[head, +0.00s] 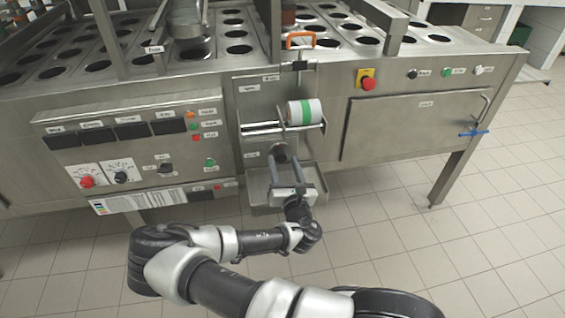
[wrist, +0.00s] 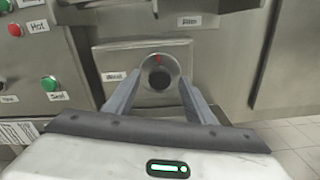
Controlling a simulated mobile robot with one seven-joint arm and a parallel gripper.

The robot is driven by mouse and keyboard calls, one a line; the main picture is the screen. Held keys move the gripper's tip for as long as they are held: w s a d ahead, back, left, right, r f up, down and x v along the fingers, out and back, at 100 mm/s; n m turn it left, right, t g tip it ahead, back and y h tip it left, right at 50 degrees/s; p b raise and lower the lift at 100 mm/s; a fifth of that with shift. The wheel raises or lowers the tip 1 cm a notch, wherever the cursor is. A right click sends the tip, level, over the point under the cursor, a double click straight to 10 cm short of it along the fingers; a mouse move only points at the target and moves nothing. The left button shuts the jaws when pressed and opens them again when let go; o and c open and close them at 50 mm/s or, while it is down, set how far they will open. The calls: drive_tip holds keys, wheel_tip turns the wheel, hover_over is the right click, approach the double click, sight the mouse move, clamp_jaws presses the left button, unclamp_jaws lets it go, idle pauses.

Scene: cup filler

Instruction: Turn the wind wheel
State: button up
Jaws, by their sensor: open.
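The wind wheel (wrist: 158,76) is a round grey dial with a dark centre and a red mark at its top. A "Wind" label (wrist: 114,76) is on the panel to its left. In the head view the wheel (head: 279,152) shows low on the machine's front, partly hidden by my gripper. My gripper (wrist: 159,82) is open and empty, pointing at the panel. In the wrist view its fingers flank the wheel left and right; I cannot tell whether they touch it. The gripper (head: 284,162) also shows in the head view, in front of the wheel.
A white and green roll (head: 305,112) sits on a bar above the wheel. A steel tray (head: 262,190) is below my gripper. Buttons and dials (head: 87,182) fill the panel at left. Open tiled floor (head: 390,250) lies at right.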

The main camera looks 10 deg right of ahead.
drive_tip(key=shift+w, duration=1)
drive_tip(key=c, duration=1.1)
drive_tip(key=shift+o, duration=0.2)
drive_tip(key=shift+m, duration=0.3)
